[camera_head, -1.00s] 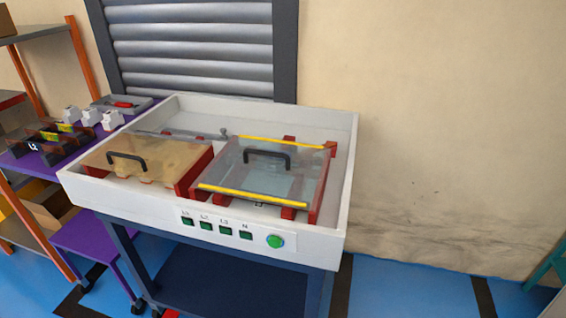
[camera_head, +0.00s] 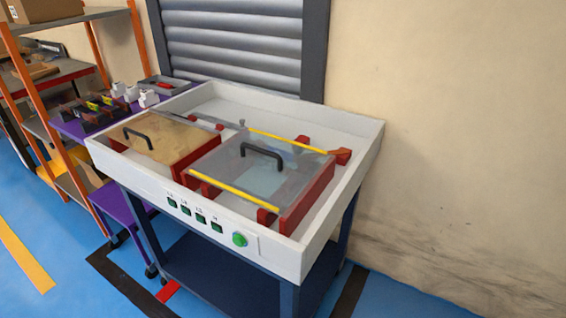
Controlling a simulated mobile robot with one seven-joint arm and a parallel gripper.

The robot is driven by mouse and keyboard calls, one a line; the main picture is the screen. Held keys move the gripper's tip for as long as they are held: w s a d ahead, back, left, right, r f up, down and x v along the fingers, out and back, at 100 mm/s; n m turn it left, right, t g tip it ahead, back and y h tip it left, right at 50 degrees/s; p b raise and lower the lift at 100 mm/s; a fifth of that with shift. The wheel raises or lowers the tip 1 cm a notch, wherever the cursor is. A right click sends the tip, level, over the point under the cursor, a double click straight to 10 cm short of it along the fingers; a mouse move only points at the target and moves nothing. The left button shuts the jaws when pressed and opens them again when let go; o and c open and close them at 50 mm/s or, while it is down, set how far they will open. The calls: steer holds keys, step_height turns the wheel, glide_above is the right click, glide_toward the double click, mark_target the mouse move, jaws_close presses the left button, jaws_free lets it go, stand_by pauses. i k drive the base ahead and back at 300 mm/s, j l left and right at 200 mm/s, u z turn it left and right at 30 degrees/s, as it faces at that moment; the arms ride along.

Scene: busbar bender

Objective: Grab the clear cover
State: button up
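The clear cover (camera_head: 235,166) is a see-through panel with a black arched handle (camera_head: 262,154) on top and yellow strips along its front and back edges. It lies on red supports (camera_head: 312,195) in the right half of a white tray-like bench top (camera_head: 285,258). A tan wooden-looking cover (camera_head: 172,143) with its own black handle (camera_head: 137,137) sits to its left, on a red frame. My gripper is not in view, and nothing touches the clear cover's handle.
The bench has raised white walls, with green buttons (camera_head: 240,240) on its front. A purple table (camera_head: 72,127) with small parts and an orange-post shelf (camera_head: 95,50) stand to the left. A beige wall (camera_head: 460,130) lies behind right. Blue floor (camera_head: 60,225) is open in front left.

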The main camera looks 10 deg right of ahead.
mark_target(272, 173)
steer(key=k+l, duration=0.1)
steer(key=l, duration=0.9)
steer(key=i+l, duration=0.15)
steer(key=i, duration=0.75)
